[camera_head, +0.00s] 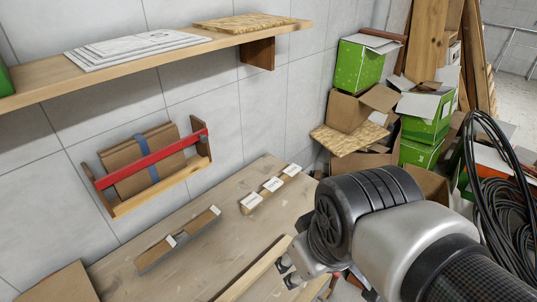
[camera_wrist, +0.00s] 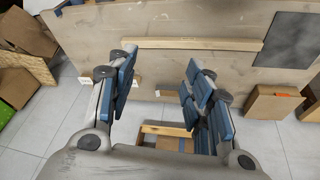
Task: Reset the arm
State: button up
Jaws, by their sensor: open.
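My gripper (camera_head: 288,272) is at the end of my arm, near the front edge of the wooden workbench (camera_head: 140,250) in the head view. In the wrist view my gripper (camera_wrist: 158,80) has its two blue-padded fingers wide apart, with nothing between them. The arm reaches in from the lower right and hides part of the floor and the bench's right end. A black coiled hose (camera_head: 492,190) hangs at the right of the head view, apart from my gripper.
A wooden strip (camera_wrist: 195,44) lies along the bench edge, with a dark panel (camera_wrist: 293,40) beside it. Green boxes (camera_head: 361,62) and cardboard boxes are stacked behind the arm. A wall rack (camera_head: 150,160) and a shelf (camera_head: 40,92) are above the bench.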

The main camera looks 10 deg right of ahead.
jog(key=s+m, duration=0.2)
jog(key=s+d+m, duration=0.1)
jog(key=shift+r+t, duration=0.3)
dwell(1.1)
